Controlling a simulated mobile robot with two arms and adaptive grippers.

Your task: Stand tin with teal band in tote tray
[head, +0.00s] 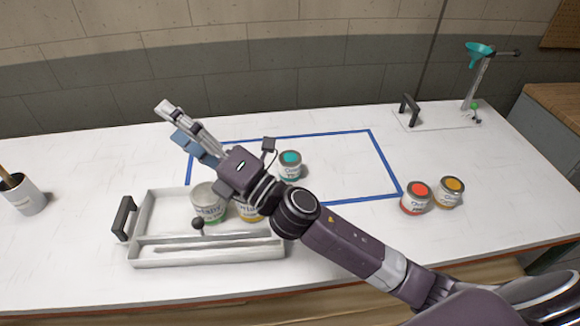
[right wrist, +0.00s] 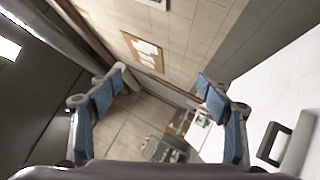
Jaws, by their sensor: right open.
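The tin with the teal top (head: 290,164) stands upright on the table, inside the blue taped outline, partly hidden by my right arm at its left. Its band is hard to make out. The white tote tray (head: 140,215) lies at the front left. It holds a tin with a green band (head: 208,205) and a tin with a yellow band (head: 249,211), the latter partly covered by my arm. My right gripper (head: 172,122) is open and empty, raised above the tray's back side and left of the teal tin. Its open fingers also show in the right wrist view (right wrist: 163,86). My left gripper is out of view.
A red-topped tin (head: 416,198) and an orange-topped tin (head: 450,192) stand at the right. A stand with a teal funnel (head: 478,50) is at the back right. A white cup (head: 24,196) stands at the far left. The tray has a black handle (head: 124,218).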

